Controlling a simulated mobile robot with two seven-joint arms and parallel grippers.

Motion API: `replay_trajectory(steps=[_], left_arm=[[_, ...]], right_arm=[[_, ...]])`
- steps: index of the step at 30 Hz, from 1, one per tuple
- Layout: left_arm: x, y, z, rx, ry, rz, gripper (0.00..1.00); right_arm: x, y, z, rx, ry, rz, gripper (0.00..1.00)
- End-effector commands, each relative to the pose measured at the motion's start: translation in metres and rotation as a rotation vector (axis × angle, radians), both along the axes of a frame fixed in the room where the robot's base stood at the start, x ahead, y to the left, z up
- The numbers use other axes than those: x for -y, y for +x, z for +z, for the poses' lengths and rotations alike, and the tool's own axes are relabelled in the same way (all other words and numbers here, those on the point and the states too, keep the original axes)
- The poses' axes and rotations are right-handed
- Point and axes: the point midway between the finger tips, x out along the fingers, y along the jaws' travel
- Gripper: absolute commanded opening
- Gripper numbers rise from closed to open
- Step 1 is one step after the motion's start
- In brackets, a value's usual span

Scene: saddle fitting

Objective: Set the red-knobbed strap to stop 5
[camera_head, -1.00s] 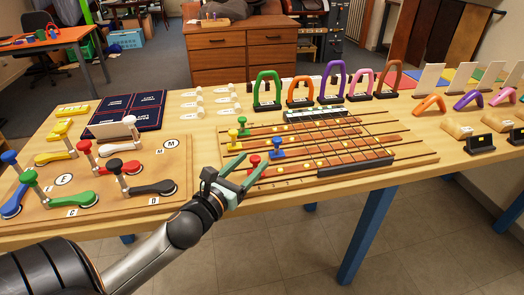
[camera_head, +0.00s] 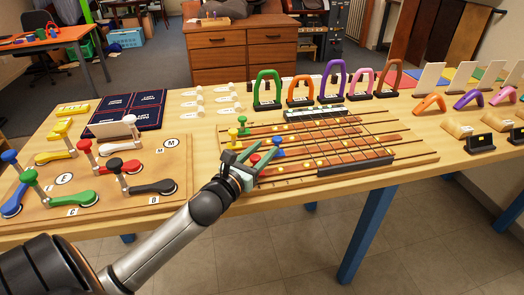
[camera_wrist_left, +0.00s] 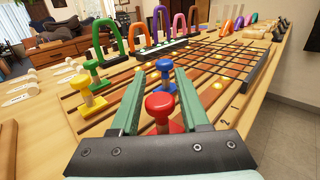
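The red knob (camera_head: 255,158) stands on the nearest strip of the slatted board (camera_head: 228,134), at its left end. In the left wrist view the red knob (camera_wrist_left: 160,106) stands upright between the two green fingers of my left gripper (camera_wrist_left: 161,76), with small gaps visible on both sides. In the head view my left gripper (camera_head: 265,151) reaches over the board's left front, open around the knob. The base under the red knob is partly hidden by the gripper. My right gripper is out of view.
The blue knob (camera_wrist_left: 165,70) stands just beyond the fingertips. The yellow knob (camera_wrist_left: 78,84) and green knob (camera_wrist_left: 92,66) stand to the left. A dark bar (camera_head: 355,166) edges the board's front right. A lever board (camera_head: 110,205) lies at left.

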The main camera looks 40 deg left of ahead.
Motion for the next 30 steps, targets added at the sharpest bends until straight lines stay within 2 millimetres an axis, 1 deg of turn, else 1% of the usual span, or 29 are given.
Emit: replay_trajectory(steps=[1,9,11,12,30], left_arm=[[0.0000,-0.0001,0.0000,0.000,0.000,0.000,0.39],[0.0001,-0.0002,0.0000,0.000,0.000,0.000,0.08],[0.0001,-0.0002,0.0001,0.000,0.000,0.000,0.01],[0.0001,-0.0002,0.0001,0.000,0.000,0.000,0.00],[0.0003,-0.0003,0.0000,0.000,0.000,-0.001,0.00]], right_arm=[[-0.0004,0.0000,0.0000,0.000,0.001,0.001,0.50],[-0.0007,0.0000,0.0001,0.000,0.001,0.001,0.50],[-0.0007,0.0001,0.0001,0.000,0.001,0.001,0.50],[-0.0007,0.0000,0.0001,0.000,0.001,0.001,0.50],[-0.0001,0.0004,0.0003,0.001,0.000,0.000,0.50]])
